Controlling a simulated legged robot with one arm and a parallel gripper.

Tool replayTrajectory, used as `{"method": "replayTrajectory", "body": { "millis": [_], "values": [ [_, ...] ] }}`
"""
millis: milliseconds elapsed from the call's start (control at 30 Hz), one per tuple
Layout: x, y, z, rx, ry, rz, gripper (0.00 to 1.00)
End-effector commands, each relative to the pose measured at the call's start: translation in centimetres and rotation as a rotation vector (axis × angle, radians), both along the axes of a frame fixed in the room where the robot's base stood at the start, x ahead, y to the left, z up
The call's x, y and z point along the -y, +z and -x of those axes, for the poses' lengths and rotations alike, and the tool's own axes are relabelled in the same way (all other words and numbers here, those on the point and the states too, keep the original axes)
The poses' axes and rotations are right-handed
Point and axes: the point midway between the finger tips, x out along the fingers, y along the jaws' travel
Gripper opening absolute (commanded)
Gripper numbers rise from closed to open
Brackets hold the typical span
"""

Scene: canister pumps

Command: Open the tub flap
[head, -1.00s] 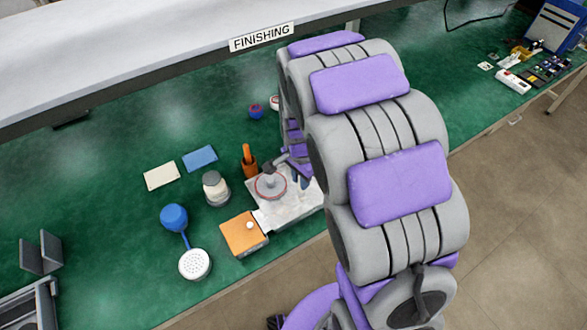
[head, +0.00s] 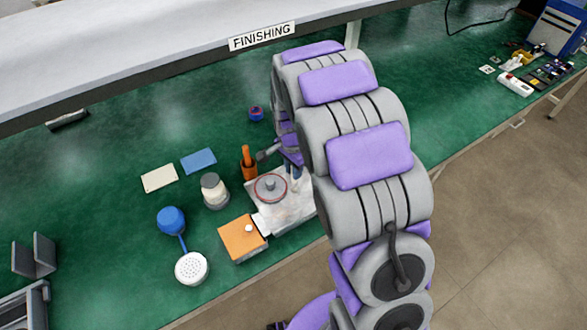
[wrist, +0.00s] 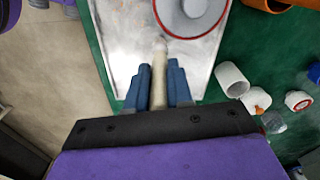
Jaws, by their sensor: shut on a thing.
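A round grey disc with a red ring (head: 270,187) lies on a pale metal plate (head: 283,208) in the head view. I cannot tell whether it is the tub flap. In the wrist view the disc (wrist: 192,15) is at the top, on the same plate (wrist: 125,50). My gripper (wrist: 159,72) has its blue fingers on either side of a cream rod (wrist: 160,95) and is shut on it. The rod's tip is close to the disc's near edge; touching is unclear. In the head view my arm hides most of the gripper.
An orange box with a white knob (head: 242,240), a jar (head: 214,190) and an orange cup (head: 248,168) stand around the plate. A white perforated head (head: 191,268) lies front left. A white cup (wrist: 231,79) lies right of my gripper in the wrist view.

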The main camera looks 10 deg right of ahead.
Motion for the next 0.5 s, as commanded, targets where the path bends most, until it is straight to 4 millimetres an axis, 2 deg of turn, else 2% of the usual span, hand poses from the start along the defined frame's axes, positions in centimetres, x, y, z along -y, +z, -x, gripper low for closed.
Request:
{"method": "replayTrajectory", "body": {
  "millis": [167, 200, 433, 500],
  "values": [
    [0.00, -0.04, -0.02, 0.000, 0.000, 0.000, 0.00],
    [0.00, -0.08, -0.01, 0.000, 0.000, 0.000, 0.23],
    [0.00, -0.04, -0.02, 0.001, 0.001, 0.000, 0.45],
    [0.00, -0.05, -0.03, 0.001, 0.001, 0.000, 0.46]
  ]
}}
